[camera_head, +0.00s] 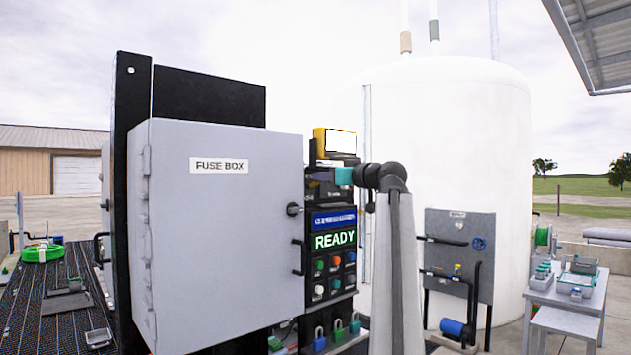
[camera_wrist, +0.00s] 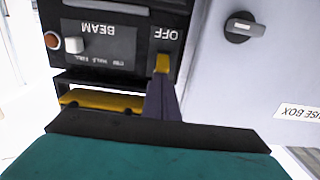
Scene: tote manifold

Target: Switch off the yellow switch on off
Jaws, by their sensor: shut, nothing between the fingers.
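The yellow switch (camera_wrist: 162,63) is a small yellow lever on a black panel, beside an upside-down OFF label (camera_wrist: 166,33) in the wrist view. My gripper (camera_wrist: 163,84) is shut and empty. Its dark fingertips are right at the lever and overlap its near end in the picture; I cannot tell whether they touch. Any marking on the other side of the lever is hidden by the fingers. In the head view my gripper (camera_head: 322,179) is in front of the upper part of the black control stack, and the switch cannot be made out there.
A BEAM panel (camera_wrist: 98,47) with a white knob (camera_wrist: 74,45) is beside the switch. The grey fuse box (camera_head: 220,230), with a dark rotary handle (camera_wrist: 243,27), stands close on the other side. A READY display (camera_head: 334,240) and several buttons are below. A yellow device (camera_head: 320,142) sits on top.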

